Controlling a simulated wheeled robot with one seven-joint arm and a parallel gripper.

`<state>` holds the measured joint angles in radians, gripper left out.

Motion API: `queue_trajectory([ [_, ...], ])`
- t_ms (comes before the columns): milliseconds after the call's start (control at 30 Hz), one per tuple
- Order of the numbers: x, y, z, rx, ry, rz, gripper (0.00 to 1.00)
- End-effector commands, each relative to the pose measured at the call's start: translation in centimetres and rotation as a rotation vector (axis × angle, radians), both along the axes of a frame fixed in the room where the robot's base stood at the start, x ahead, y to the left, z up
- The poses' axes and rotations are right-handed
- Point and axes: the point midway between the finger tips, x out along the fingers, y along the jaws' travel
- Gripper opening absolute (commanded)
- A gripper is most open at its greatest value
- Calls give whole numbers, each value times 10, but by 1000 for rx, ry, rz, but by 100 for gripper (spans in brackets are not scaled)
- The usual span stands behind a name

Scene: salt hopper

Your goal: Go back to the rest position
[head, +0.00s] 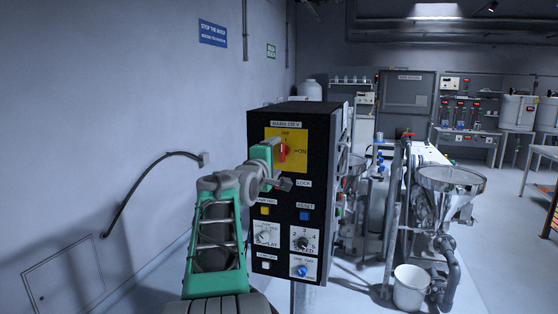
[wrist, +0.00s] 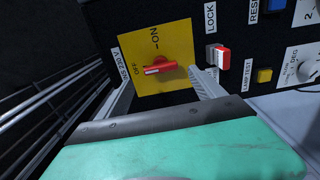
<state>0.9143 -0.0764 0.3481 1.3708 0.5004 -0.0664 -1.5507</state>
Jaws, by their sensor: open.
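The red rotary handle (head: 282,152) sits on a yellow plate (head: 300,138) marked OFF and ON. The handle also shows in the wrist view (wrist: 160,66), just beyond the fingers, and lies along the OFF direction. I cannot tell whether a finger touches the box. A small red and white lock switch (wrist: 220,58) is beside the right finger.
The box also has a yellow button (head: 264,210), a blue button (head: 304,215) and knobs (head: 303,243). A steel hopper (head: 450,180) and a white bucket (head: 410,287) stand to the right. A grey wall (head: 120,110) with a black cable (head: 140,180) is at left.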

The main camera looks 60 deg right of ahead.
Motion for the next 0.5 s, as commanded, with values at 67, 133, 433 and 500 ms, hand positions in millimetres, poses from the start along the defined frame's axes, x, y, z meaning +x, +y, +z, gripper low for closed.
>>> queue_trajectory([
  [67,-2,15,-3,-1,-1,2,78],
  [133,-3,24,-2,0,0,1,78],
  [433,-5,29,-1,2,1,0,78],
  [500,-5,29,-1,2,1,0,78],
])
